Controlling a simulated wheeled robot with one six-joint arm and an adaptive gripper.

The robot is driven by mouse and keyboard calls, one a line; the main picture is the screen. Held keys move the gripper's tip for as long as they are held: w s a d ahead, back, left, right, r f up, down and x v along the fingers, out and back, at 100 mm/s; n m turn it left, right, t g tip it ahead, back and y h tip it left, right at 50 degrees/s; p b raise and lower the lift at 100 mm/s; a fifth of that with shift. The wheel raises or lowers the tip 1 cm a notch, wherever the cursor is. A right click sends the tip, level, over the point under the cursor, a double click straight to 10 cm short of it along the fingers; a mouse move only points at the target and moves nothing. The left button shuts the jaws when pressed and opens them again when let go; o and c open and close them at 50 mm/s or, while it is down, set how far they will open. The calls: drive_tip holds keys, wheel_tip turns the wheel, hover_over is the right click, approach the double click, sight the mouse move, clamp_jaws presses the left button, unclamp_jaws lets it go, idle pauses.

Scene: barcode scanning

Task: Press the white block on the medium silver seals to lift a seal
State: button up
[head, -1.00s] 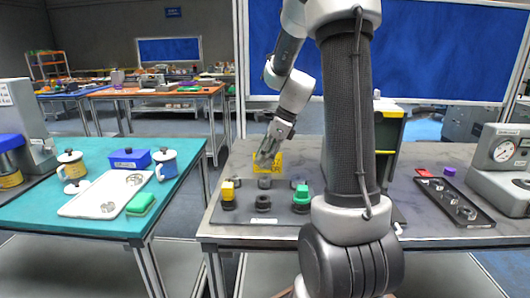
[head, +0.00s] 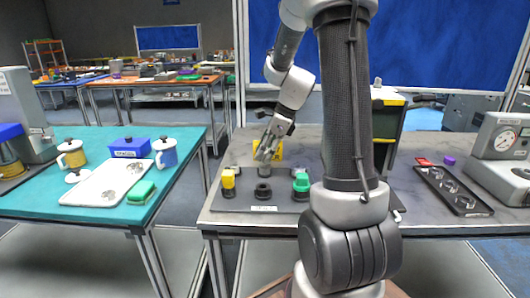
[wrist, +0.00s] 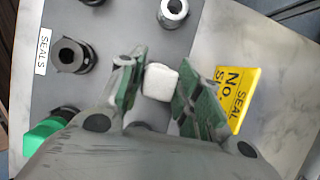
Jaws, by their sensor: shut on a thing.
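My gripper (head: 265,156) is low over the dark seal board (head: 230,213), fingers pointing down. In the wrist view its green-padded fingers (wrist: 157,88) are shut on the small white block (wrist: 160,82). In the head view the block is hidden. A silver ring seal (wrist: 172,12) on a dark post shows beyond the fingertips in the wrist view, apart from the block. A black ring post (wrist: 70,55) is beside the SEALS label. I cannot tell which seals are the medium ones, or whether the block touches anything.
The board also carries a yellow-topped post (head: 228,176) and a green-topped post (head: 301,182). A yellow sign (head: 277,149) stands close behind the gripper. A dark tray (head: 487,212) of metal parts lies right. A teal table (head: 30,212) stands left.

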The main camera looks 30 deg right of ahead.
drive_tip(key=shift+f, duration=0.8)
idle(1.6)
drive_tip(key=shift+r, duration=3.6)
